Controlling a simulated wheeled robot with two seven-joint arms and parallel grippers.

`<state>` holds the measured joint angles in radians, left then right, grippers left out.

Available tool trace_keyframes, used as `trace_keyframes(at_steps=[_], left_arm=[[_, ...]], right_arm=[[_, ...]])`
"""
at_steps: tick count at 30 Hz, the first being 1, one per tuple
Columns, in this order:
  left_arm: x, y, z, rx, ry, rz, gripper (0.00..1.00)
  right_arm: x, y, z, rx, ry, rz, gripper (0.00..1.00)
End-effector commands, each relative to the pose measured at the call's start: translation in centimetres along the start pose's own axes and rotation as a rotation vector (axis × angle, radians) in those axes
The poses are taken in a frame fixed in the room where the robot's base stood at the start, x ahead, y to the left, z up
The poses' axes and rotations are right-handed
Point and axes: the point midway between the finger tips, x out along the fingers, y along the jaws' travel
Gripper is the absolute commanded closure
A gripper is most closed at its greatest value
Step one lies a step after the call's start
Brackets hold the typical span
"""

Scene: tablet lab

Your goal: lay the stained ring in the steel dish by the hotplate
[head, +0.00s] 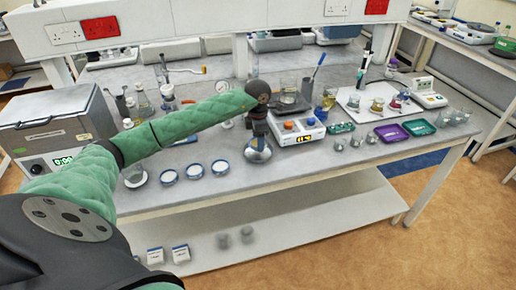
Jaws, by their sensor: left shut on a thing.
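The steel dish (258,155) is a shiny round bowl on the bench, just left of the hotplate (298,131), which is white with a lit orange display. My left gripper (258,143) points down directly over the dish, its tips at or just above the dish's opening. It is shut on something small. The thing in its jaws is too small and too covered by the gripper to make out clearly, and I see the stained ring nowhere else. I cannot tell whether it touches the dish. My right gripper is not in view.
Purple (391,132) and green (419,127) trays and a white tray (366,103) with flasks lie to the right. The bench front near the dish is clear.

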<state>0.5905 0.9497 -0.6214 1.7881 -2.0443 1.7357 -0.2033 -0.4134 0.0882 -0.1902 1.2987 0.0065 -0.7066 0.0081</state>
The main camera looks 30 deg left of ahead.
Motion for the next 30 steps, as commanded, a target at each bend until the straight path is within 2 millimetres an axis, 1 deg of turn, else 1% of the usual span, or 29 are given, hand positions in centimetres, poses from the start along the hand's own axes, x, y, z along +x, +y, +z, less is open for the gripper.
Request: trace_keyframes(at_steps=[5, 9, 13, 17, 21, 25, 26, 27, 30], left_arm=[[2.0, -0.1, 0.0, 0.0, 0.0, -0.002, 0.63], [3.7, -0.1, 0.0, 0.0, 0.001, -0.003, 0.63], [3.9, 0.0, 0.0, 0.0, 0.0, 0.0, 0.63], [3.9, 0.0, 0.0, 0.001, 0.0, 0.0, 0.63], [4.0, 0.0, 0.0, 0.001, 0.0, 0.0, 0.63], [4.2, 0.0, 0.0, 0.001, 0.0, -0.001, 0.63], [4.1, 0.0, 0.0, 0.001, 0.0, -0.001, 0.38], [4.1, 0.0, 0.0, 0.001, 0.0, -0.001, 0.32], [4.1, 0.0, 0.0, 0.001, 0.0, -0.001, 0.32]], right_arm=[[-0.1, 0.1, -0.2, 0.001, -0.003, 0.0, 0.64], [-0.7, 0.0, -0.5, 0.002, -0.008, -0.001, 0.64], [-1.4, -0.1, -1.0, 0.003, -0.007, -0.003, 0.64], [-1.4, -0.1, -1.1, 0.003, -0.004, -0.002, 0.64], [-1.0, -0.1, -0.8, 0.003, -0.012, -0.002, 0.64], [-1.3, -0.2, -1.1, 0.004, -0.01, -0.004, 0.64], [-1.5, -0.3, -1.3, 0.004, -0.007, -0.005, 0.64], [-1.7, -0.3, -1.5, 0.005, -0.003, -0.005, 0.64], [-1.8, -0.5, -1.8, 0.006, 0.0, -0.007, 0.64]])
